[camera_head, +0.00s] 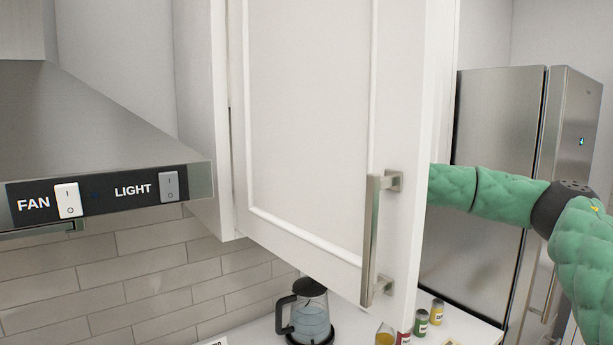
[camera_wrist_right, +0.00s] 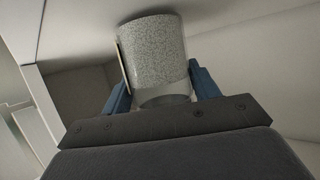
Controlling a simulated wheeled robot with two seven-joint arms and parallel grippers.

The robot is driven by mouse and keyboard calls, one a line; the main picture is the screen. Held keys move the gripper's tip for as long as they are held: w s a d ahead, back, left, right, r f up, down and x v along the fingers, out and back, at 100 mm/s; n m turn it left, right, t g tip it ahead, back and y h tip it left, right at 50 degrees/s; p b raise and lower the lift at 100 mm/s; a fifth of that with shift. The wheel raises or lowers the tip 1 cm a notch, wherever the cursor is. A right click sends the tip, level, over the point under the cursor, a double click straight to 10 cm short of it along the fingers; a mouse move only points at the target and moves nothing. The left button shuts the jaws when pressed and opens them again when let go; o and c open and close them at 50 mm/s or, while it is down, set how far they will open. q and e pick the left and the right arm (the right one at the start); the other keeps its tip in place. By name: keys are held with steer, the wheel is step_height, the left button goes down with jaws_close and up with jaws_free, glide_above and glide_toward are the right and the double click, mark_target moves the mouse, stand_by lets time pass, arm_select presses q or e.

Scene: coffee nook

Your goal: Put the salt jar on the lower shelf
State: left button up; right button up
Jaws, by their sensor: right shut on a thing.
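The salt jar (camera_wrist_right: 155,50), a clear cylinder filled with speckled grey-white grains, is in the right wrist view. My right gripper (camera_wrist_right: 160,90) is shut on it, with one blue finger on each side. Pale cabinet panels (camera_wrist_right: 75,30) surround the jar. I cannot tell which shelf is nearest or whether the jar touches one. In the head view, the open white cabinet door (camera_head: 305,120) hides the shelves, the jar and my right gripper; my green right arm reaches in behind the door from the right. My left gripper is not in view.
The door's metal handle (camera_head: 371,240) sticks out towards me. A range hood (camera_head: 110,130) is at the left. Below, the counter (camera_head: 470,332) holds a kettle (camera_head: 310,318), a green can (camera_head: 421,323) and a yellow can (camera_head: 436,312). A steel fridge (camera_head: 495,120) stands at the right.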

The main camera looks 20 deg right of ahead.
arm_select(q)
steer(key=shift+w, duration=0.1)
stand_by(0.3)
arm_select(e)
steer(key=o, duration=1.3)
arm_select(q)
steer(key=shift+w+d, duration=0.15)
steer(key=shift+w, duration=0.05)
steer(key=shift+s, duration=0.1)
arm_select(e)
steer(key=shift+r, duration=0.1)
steer(key=shift+s+b, duration=0.3)
steer(key=shift+b, duration=0.05)
steer(key=b+v, duration=0.2)
steer(key=v, duration=0.2)
steer(key=shift+s+a+b, duration=0.2)
steer(key=shift+s+b, duration=0.15)
steer(key=shift+s, duration=0.05)
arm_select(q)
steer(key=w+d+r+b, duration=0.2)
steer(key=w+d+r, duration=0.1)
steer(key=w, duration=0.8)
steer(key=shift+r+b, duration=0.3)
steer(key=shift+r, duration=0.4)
arm_select(e)
steer(key=shift+v, duration=3.3)
